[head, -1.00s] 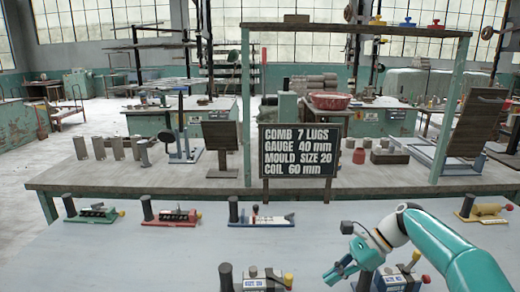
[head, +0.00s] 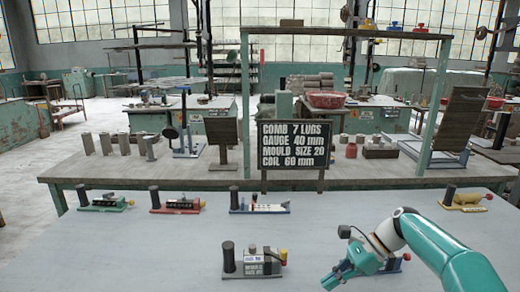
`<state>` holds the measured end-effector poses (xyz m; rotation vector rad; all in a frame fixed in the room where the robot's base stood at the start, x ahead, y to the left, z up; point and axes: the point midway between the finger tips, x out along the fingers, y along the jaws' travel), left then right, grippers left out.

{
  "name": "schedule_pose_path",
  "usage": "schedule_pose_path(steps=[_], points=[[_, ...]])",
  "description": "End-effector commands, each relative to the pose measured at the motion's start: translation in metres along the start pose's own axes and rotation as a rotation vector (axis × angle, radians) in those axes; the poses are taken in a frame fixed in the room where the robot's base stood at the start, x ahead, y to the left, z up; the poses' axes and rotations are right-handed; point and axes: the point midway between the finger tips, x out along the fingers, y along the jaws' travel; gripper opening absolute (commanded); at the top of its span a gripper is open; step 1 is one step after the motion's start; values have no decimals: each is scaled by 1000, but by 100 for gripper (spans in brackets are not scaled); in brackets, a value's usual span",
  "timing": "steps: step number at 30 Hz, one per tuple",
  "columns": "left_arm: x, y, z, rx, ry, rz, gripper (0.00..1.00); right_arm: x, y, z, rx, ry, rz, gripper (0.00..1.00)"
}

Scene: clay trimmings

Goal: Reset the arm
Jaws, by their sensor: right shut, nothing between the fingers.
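My right arm comes in from the lower right, teal with a white wrist. Its gripper (head: 332,279) is shut and empty, pointing down and left over the front of the grey table (head: 130,255). A blue-based device (head: 396,264) is partly hidden behind the gripper and wrist. I cannot tell the gap between them. To the left, a similar device (head: 254,261) with a black post and a yellow knob stands clear of the gripper. My left gripper is not in view.
A black sign (head: 296,145) stands on the bench behind. The table's left front is clear.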

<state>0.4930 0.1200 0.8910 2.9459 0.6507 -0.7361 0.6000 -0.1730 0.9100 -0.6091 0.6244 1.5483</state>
Motion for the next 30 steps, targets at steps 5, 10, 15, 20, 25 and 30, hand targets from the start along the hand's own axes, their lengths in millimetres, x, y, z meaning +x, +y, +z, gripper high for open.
schedule_pose_path(steps=[5, 10, 15, 20, 25, 30], points=[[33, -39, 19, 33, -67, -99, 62, 24, 22, -8, 53, -9, 103, 0], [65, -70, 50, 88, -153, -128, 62, 66, 52, -30, 111, 10, 197, 0], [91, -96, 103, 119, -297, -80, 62, 127, 102, -65, 82, 66, 272, 0], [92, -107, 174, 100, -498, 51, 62, 187, 177, -103, -95, 146, 330, 0], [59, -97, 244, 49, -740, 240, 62, 228, 262, -130, -435, 217, 367, 0], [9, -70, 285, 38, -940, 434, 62, 245, 313, -140, -847, 274, 345, 0]])
